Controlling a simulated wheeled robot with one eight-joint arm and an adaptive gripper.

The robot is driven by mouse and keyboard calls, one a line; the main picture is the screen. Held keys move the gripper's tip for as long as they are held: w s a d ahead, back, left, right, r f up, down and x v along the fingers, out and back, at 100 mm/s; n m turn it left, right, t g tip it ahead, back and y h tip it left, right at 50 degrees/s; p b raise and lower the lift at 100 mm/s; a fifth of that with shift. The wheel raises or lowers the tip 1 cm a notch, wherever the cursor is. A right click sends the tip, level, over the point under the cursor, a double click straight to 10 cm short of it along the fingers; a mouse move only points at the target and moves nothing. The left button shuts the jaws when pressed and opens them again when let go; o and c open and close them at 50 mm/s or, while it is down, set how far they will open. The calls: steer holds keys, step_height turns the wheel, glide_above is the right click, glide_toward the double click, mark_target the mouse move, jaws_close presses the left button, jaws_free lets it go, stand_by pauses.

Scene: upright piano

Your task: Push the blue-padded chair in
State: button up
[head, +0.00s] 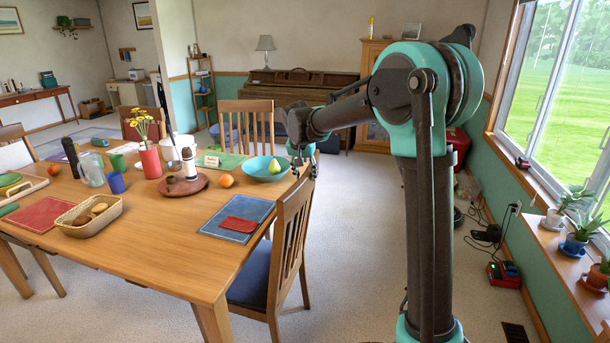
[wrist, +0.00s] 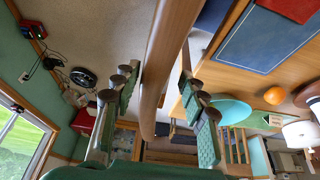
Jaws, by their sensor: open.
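The blue-padded chair (head: 290,245) stands at the near right end of the wooden table (head: 150,250), its slatted back to the right. Its blue seat pad (head: 248,272) is partly under the table edge. My gripper (head: 303,160) is open at the far upper end of the chair back. In the wrist view, the chair's top rail (wrist: 165,60) runs between the spread fingers of my gripper (wrist: 155,88). I cannot tell whether either finger touches it. A strip of the blue pad (wrist: 213,15) shows beside the rail.
A blue placemat (head: 238,218) with a red napkin, a turquoise bowl (head: 263,169) and an orange (head: 226,181) lie near this table end. Another wooden chair (head: 248,120) stands behind the table. Carpet (head: 350,250) is clear right of the chair. Potted plants (head: 576,230) line the sill.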

steer(key=v, duration=1.1)
steer(key=shift+s+r, duration=0.2)
steer(key=shift+r, duration=0.05)
steer(key=s+d+f, duration=0.6)
steer(key=d+f, duration=0.1)
steer(key=d, duration=0.3)
steer(key=s+d+f+n, duration=0.1)
steer(key=s+d+f, duration=0.3)
steer(key=s+f, duration=0.2)
steer(key=s+d+f+n, duration=0.1)
steer(key=s+d+f, duration=0.4)
steer(key=s, duration=0.6)
steer(key=s+d+f+n+y, duration=0.1)
steer(key=s+d+f, duration=0.3)
steer(key=s+f, duration=0.4)
steer(key=shift+s+d+f, duration=0.15)
steer(key=shift+s, duration=0.05)
